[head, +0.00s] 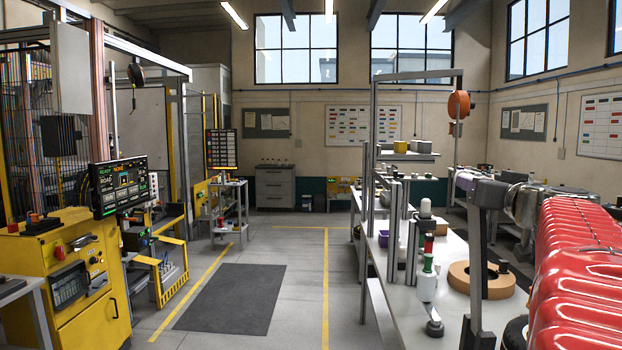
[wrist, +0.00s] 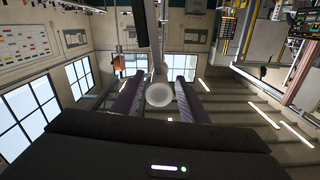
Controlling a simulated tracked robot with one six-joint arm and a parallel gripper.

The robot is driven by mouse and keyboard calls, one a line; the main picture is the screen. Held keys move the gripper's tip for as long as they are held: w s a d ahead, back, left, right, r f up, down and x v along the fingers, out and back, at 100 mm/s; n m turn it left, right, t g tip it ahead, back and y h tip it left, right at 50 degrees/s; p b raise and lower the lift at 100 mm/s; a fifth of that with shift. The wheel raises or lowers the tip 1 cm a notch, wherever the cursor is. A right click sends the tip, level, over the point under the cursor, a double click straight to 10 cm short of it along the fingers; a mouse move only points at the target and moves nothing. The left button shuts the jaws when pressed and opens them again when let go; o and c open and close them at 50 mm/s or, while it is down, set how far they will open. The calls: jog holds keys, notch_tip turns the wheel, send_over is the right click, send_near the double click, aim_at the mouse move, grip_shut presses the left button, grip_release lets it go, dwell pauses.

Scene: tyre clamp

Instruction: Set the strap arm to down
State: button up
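In the wrist view, a dark bar (wrist: 141,22) comes in from the top edge, and a pale round knob (wrist: 158,95) shows between the fingers. My gripper (wrist: 156,78) is open, one finger on each side of the knob, with a visible gap either side. I cannot tell whether either finger touches it. In the head view the gripper is partly hidden behind the bar's top.
The bench (head: 400,270) holds a tan ring (head: 482,280), a white bottle with a green cap (head: 427,284) and a metal frame (head: 373,130). A dark round edge (head: 515,333) shows at lower right. A yellow machine (head: 62,275) stands left. The floor (head: 285,255) between is clear.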

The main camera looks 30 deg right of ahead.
jog(key=shift+x, duration=1.95)
jog(key=shift+c, duration=0.6)
grip_shut()
jog(key=shift+a, duration=0.3)
jog(key=shift+d+r, duration=0.1)
jog(key=shift+d, duration=0.1)
